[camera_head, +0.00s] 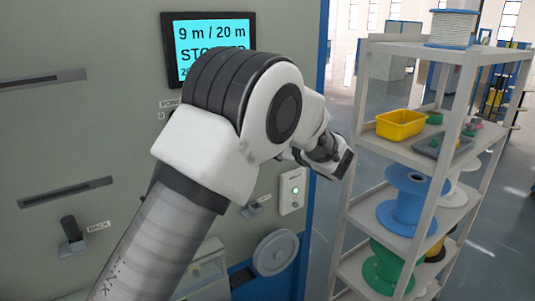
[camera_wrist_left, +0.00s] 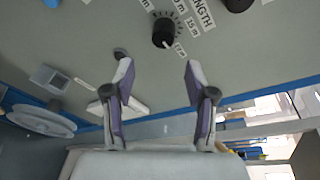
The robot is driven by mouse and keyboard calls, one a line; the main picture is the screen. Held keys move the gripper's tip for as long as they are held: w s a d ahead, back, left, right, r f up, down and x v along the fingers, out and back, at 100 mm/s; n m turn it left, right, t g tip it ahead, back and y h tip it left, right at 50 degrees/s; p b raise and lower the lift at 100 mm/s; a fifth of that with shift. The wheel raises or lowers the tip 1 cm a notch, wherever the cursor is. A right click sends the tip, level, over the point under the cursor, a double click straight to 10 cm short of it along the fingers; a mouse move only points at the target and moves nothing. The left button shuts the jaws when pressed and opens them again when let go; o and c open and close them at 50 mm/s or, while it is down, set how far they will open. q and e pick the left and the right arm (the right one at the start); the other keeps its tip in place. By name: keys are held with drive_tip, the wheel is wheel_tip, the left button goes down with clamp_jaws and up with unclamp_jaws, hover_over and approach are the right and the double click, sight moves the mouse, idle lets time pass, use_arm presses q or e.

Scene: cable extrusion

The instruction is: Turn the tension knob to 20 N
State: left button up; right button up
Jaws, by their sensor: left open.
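No knob labelled tension can be made out. In the left wrist view a black knob (camera_wrist_left: 165,32) with a white mark sits on the grey panel, ringed by metre labels and the word LENGTH. A second dark knob (camera_wrist_left: 238,4) is cut by the top edge; its label is not readable. My left gripper (camera_wrist_left: 158,70) is open and empty, its fingers apart below the black knob. In the head view my arm hides much of the panel and the knobs. The display (camera_head: 210,35) reads 9 m / 20 m, with its lower lines partly covered. My right gripper is not in view.
A small box with a green light (camera_head: 292,190) and a grey wheel (camera_head: 276,252) are low on the machine. A lever marked BACK (camera_head: 72,233) is at left. A shelf rack (camera_head: 350,210) with a yellow bin (camera_head: 401,125) and spools stands at right.

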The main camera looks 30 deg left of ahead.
use_arm(q)
wheel_tip(320, 180, up, 10)
drive_tip(key=s+t+y, duration=0.1)
drive_tip(key=s+y, duration=0.1)
drive_tip(key=shift+n, duration=0.3)
drive_tip(key=w+a+p, duration=0.1)
drive_tip(key=a, duration=0.1)
drive_tip(key=w+a+f+p, duration=0.1)
drive_tip(key=w+a, duration=0.1)
drive_tip(key=w+a+p, duration=0.1)
drive_tip(key=a, duration=0.1)
drive_tip(key=shift+w+a+f+p, duration=0.25)
drive_tip(key=shift+w+f+p, duration=0.1)
drive_tip(key=shift+w, duration=0.05)
drive_tip(key=shift+s+d+r, duration=0.3)
drive_tip(key=shift+s, duration=0.2)
drive_tip(key=shift+c, duration=0.7)
drive_tip(key=shift+f, duration=0.1)
clamp_jaws()
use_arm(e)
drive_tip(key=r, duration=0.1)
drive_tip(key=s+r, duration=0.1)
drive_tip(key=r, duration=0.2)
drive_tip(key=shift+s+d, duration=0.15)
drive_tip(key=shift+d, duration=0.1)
